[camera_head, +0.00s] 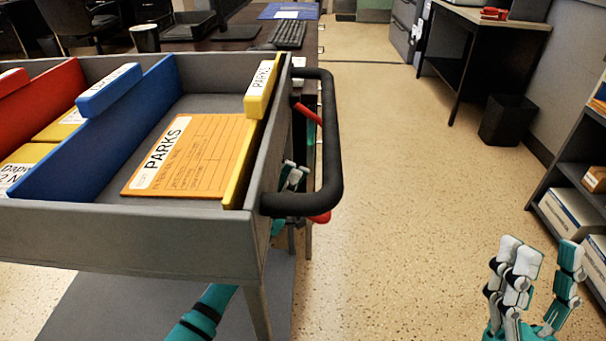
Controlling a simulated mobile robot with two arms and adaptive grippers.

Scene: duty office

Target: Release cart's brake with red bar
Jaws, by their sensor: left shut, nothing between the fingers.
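The grey cart (130,243) fills the left side, with a black handle (332,140) on its right end. Parts of the red bar (308,114) show inside the handle loop and just below its lower arm; the middle is hidden by the handle. My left gripper (294,176) is at the cart's right end, beside the handle's lower mount. It is shut and partly hidden by the cart wall; its arm passes beneath the tray. I cannot tell whether it touches the bar. My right gripper (538,262) is open and empty at the lower right, fingers up, away from the cart.
The cart holds an orange PARKS folder (190,150) and blue (110,130), red and yellow dividers. A desk with a keyboard (288,35) stands behind the cart. A shelf (558,190) and a black bin (508,120) stand at right. The speckled floor between is clear.

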